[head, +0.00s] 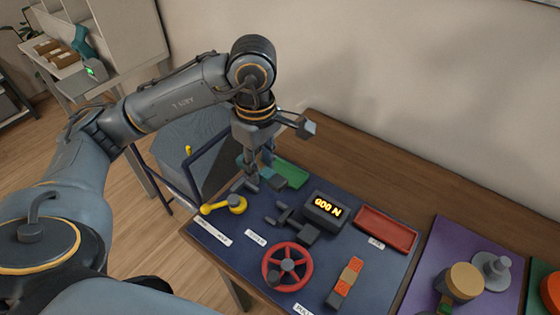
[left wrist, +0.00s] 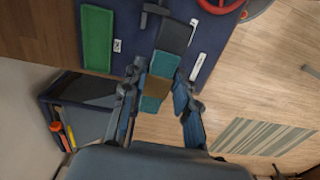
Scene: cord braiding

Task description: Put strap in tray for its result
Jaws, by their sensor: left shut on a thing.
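My left gripper (head: 258,172) is at the back left of the blue mat and points down. In the left wrist view, the gripper (left wrist: 157,98) is shut on a teal strap (left wrist: 160,68) with a brown middle band (left wrist: 157,88). The strap's far end is close to a dark grey block (left wrist: 174,37); I cannot tell whether they touch. A green tray (head: 292,174) lies just right of the gripper, and it also shows in the left wrist view (left wrist: 98,40). A red tray (head: 385,231) lies at the mat's right side. My right gripper is not in view.
An orange strap with a brown middle (head: 350,272) lies at the mat's front. A red handwheel (head: 287,267), a display reading 000 N (head: 326,210) and a yellow lever (head: 225,206) stand nearby. A purple mat (head: 424,272) with round pieces is to the right.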

